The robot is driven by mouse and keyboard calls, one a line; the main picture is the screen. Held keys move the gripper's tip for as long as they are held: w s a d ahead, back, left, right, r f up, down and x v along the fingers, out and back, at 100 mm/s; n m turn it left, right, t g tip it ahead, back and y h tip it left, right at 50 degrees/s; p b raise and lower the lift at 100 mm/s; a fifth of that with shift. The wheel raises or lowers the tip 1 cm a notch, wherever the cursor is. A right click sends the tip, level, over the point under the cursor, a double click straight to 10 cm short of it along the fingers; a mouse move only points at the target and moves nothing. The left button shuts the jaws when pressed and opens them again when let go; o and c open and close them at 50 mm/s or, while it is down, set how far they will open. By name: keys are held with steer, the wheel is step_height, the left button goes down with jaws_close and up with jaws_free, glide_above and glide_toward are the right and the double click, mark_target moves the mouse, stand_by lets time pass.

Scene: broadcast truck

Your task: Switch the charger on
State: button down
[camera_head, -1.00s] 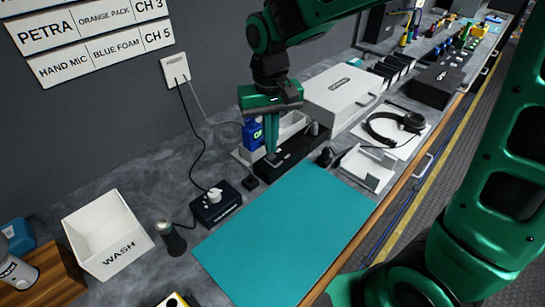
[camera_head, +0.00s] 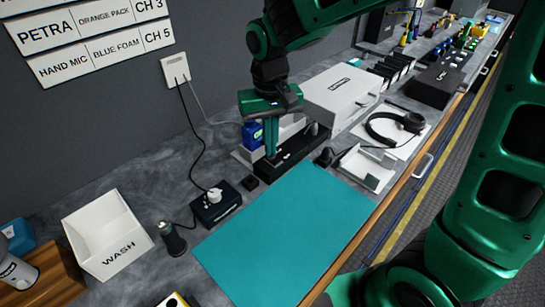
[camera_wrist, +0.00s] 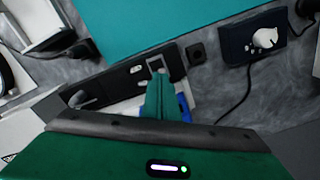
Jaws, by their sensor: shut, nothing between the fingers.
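A long black unit (camera_head: 296,158), seemingly the charger, lies behind the teal mat. In the wrist view its top (camera_wrist: 112,83) carries small light-coloured parts and a grey-framed square (camera_wrist: 157,64) near one end, which looks like a switch. My gripper (camera_head: 270,155) points down with its fingers together and empty, over the end of the unit nearer the camera. In the wrist view the fingertips (camera_wrist: 161,76) overlap the edge of the grey-framed square and partly hide it. I cannot tell whether they touch it, nor the switch's position.
A blue pack (camera_head: 252,134) stands close behind my gripper. A white case (camera_head: 342,94) and headphones (camera_head: 396,127) are to the right. The teal mat (camera_head: 285,235) is clear.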

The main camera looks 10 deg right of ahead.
steer(key=shift+f, duration=0.15)
step_height(320, 180, up, 7)
stand_by(1.1)
stand_by(0.3)
steer(key=s+d+m, duration=0.2)
steer(key=s+d, duration=0.1)
steer(key=d, duration=0.6)
steer(key=s+d+m, duration=0.1)
steer(key=s+d, duration=0.1)
steer(key=d, duration=0.7)
steer(key=s+d+f+m, duration=0.2)
steer(key=s+d, duration=0.4)
steer(key=s, duration=0.2)
steer(key=s+d+f+m, duration=0.2)
steer(key=s+d, duration=0.4)
steer(key=s, duration=0.2)
steer(key=shift+s+d, duration=0.15)
steer(key=shift+d, duration=0.05)
